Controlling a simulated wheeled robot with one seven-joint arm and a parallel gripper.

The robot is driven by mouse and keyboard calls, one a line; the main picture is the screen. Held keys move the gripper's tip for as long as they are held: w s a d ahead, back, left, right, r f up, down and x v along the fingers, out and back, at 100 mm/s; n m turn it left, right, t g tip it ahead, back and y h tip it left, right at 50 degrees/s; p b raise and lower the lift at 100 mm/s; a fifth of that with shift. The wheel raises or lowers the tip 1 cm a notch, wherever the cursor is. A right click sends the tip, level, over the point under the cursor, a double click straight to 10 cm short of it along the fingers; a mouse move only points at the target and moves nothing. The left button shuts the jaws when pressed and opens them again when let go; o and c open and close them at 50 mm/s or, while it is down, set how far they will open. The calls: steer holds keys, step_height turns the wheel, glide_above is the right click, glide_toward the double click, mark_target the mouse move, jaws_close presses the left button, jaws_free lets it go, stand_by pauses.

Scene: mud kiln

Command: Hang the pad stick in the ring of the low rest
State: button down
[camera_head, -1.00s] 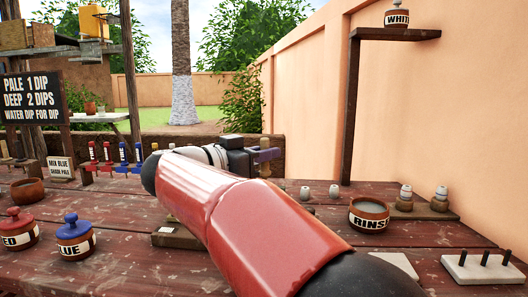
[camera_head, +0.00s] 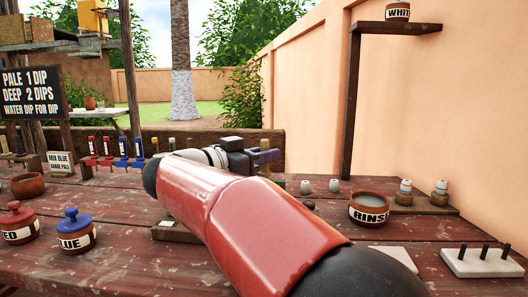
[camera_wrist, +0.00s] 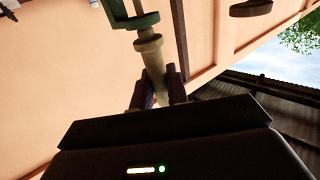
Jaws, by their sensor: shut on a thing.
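My gripper (camera_head: 266,157) is at the far side of the table, beyond my red arm. In the wrist view its two dark fingers (camera_wrist: 159,88) are shut on a pale, beige round stick, the pad stick (camera_wrist: 150,50). A green piece (camera_wrist: 143,20) with a flat crossbar meets the stick's far end at the top of the wrist view. I cannot tell whether this green piece is part of the stick or of the low rest. In the head view my arm and gripper hide most of the stick. I cannot make out the rest's ring.
A RINSE bowl (camera_head: 369,209), small grey stoppers (camera_head: 334,185) and a white pegged block (camera_head: 482,263) stand to the right. Red (camera_head: 18,225) and blue (camera_head: 75,231) lidded pots stand left. A post holds a shelf (camera_head: 395,27) by the wall.

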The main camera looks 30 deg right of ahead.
steer(key=shift+f, duration=0.4)
stand_by(0.3)
steer(key=c, duration=0.8)
jaws_free()
steer(key=shift+r, duration=0.1)
steer(key=shift+r+p, duration=0.65)
steer(key=shift+r, duration=3)
